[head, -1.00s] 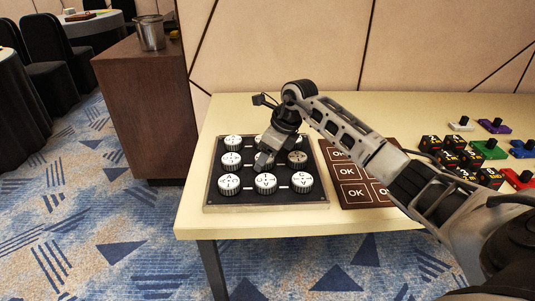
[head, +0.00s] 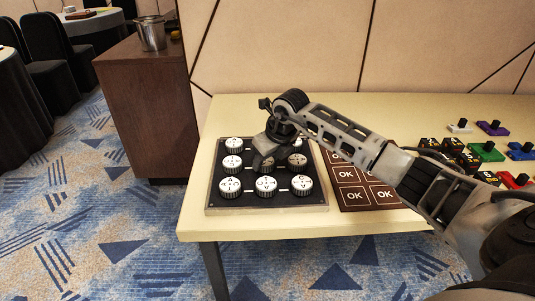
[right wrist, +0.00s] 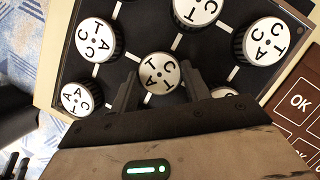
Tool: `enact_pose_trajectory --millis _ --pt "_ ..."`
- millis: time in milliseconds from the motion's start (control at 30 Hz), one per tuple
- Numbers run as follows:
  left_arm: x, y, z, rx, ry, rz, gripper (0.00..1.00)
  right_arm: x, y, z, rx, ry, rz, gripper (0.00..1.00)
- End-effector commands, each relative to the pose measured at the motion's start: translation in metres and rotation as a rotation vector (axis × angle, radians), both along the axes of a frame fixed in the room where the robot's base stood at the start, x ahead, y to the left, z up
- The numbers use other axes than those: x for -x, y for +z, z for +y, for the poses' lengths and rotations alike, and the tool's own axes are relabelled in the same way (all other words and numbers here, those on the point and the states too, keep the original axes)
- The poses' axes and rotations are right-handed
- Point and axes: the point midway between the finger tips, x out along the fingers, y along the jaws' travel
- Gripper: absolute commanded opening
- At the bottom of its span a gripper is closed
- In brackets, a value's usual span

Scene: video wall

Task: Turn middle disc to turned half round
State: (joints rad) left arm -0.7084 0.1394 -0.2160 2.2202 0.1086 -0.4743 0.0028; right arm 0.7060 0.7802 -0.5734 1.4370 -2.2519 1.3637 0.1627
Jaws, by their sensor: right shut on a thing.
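A black board (head: 212,192) carries white round discs with dark ribbed sides and black letters, set in rows. My right gripper (head: 265,160) comes down on the middle disc, which it largely hides in the head view. In the right wrist view the middle disc (right wrist: 160,73) sits between the two fingers of my right gripper (right wrist: 160,80), which is shut on its sides. Its top shows letters such as A, T and C. The disc is still down at the board. My left gripper is not in view.
Neighbouring discs stand close around, such as one at the near right (head: 302,185). A brown board with OK squares (head: 352,196) lies right of it. Dark numbered blocks (head: 455,150) and coloured knob blocks (head: 488,151) stand further right. The table (head: 300,225) has a free front strip.

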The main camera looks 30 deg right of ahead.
Motion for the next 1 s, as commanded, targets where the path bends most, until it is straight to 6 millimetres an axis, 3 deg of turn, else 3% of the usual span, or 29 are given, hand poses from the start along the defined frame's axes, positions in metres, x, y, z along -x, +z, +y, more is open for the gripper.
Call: enact_pose_trajectory --millis 1000 --pt "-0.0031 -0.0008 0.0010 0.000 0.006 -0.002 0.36 -0.0030 -0.0001 0.0075 0.002 -0.936 0.000 0.24"
